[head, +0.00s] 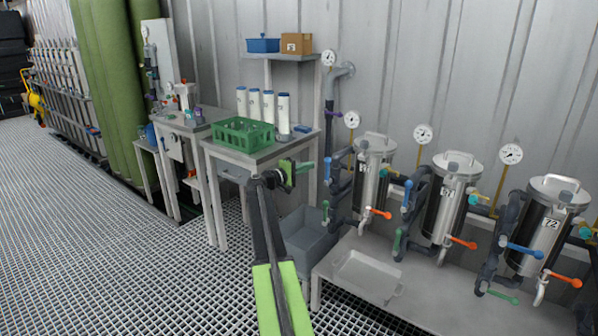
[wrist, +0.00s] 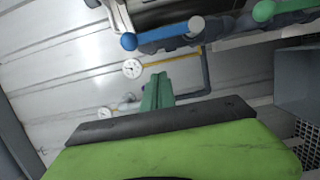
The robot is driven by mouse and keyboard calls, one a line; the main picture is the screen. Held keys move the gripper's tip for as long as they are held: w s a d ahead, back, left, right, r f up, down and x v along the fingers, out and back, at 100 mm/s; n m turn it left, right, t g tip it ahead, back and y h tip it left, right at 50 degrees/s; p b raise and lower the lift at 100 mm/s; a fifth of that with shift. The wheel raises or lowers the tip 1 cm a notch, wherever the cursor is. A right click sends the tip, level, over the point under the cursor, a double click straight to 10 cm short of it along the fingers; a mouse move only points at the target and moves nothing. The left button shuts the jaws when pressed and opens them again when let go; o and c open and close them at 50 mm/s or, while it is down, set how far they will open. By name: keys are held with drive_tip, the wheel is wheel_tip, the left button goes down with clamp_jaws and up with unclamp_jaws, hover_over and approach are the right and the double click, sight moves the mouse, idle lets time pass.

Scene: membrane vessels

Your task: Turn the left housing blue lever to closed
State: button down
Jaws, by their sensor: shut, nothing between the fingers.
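The left housing (head: 372,178) is a steel vessel with a lid, leftmost of three on the bench. Its blue lever (head: 327,168) is on the dark piping at the vessel's left and stands about upright, along the pipe. A blue lever (wrist: 165,33) also shows in the wrist view, with its rounded end to the left. My gripper (head: 306,167) is shut and empty, a little left of the blue lever in the head view. I see no contact. In the wrist view the green fingers (wrist: 157,88) are together, below the blue lever.
A green lever (head: 325,211) is below the blue one, and an orange lever (head: 381,214) is at the vessel's front. A grey bin (head: 310,236) stands below my gripper. A table with a green crate (head: 243,134) is at left. A tray (head: 367,273) lies on the bench.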

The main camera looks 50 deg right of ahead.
sight(327, 172)
drive_tip(key=shift+s+d, duration=0.2)
drive_tip(key=shift+s, duration=0.85)
drive_tip(key=shift+s+d, duration=0.15)
drive_tip(key=shift+s, duration=0.9)
